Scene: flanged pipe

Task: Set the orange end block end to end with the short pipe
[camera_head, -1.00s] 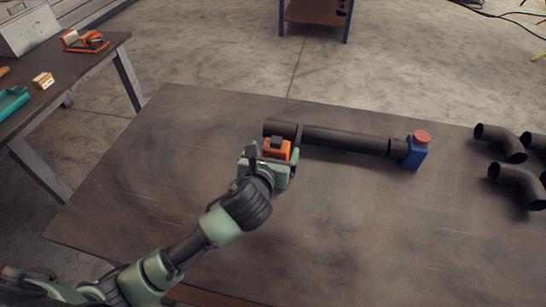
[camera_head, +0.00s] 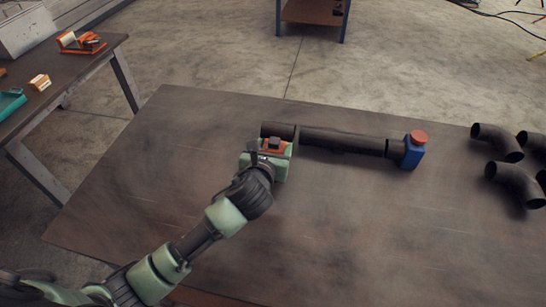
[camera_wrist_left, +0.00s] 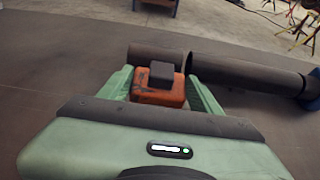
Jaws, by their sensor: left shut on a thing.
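My left gripper (camera_head: 268,158) is shut on the orange end block (camera_head: 273,146), near the left end of the pipe row. In the left wrist view the orange block (camera_wrist_left: 158,92), with a dark knob on top, sits between the green fingers (camera_wrist_left: 160,88). The short dark pipe (camera_head: 279,130) lies just behind the block, at the left end of the row. It also shows in the left wrist view (camera_wrist_left: 157,54). The block is on the near side of this pipe; I cannot tell whether they touch. My right gripper is not in view.
A longer dark pipe (camera_head: 345,142) continues right from the short pipe to a blue block (camera_head: 414,153) with a red top. Several dark pipe elbows lie at the right. The front and left of the table (camera_head: 150,180) are clear. A side bench (camera_head: 75,72) stands at left.

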